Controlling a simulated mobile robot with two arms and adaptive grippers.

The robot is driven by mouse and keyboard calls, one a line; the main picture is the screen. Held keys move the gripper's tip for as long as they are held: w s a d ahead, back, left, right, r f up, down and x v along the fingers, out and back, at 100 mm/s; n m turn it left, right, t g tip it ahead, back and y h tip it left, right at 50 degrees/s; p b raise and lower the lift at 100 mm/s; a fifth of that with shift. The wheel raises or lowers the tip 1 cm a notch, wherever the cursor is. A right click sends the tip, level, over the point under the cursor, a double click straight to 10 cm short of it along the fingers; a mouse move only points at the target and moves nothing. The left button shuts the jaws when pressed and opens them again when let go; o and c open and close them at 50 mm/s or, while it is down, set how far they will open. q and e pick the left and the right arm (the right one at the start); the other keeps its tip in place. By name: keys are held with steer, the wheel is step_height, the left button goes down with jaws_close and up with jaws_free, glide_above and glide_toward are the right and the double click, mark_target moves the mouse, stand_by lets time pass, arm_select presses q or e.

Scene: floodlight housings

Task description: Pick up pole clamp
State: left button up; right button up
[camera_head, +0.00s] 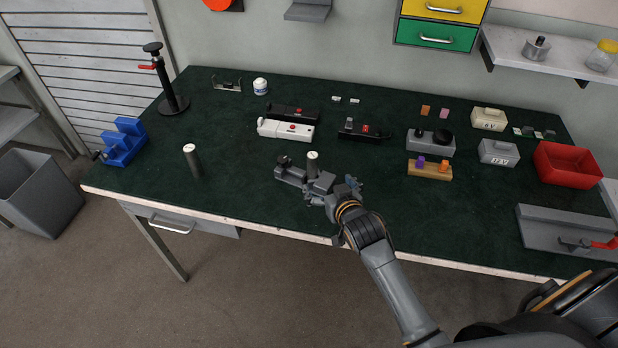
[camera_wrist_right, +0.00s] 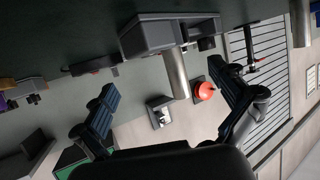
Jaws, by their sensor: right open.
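A grey block with a dark knob, which looks like the pole clamp (camera_head: 290,173), lies on the green table just left of my right gripper (camera_head: 331,187). In the right wrist view, which is upside down, the grey block (camera_wrist_right: 147,37) shows past the fingers, near the top of the picture. A short upright pole with a pale top (camera_head: 312,159) stands right behind it; the wrist view shows this pole (camera_wrist_right: 177,74) between the two fingers. My left gripper is out of view.
A second pole (camera_head: 193,161) stands to the left, with a blue stepped stand (camera_head: 123,142) beyond it. White (camera_head: 286,130) and black housings lie behind the block. A wooden holder (camera_head: 430,170) and a red bin (camera_head: 567,164) are to the right. The front left tabletop is clear.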

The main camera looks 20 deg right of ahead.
mark_target(321, 178)
steer(key=shift+p+x, duration=0.3)
steer(key=shift+x, duration=0.85)
steer(key=x, duration=0.4)
steer(key=shift+f+p, duration=0.1)
steer(key=shift+p, duration=0.2)
steer(key=shift+s, duration=0.15)
steer(key=c, duration=1.3)
steer(key=shift+c, duration=0.2)
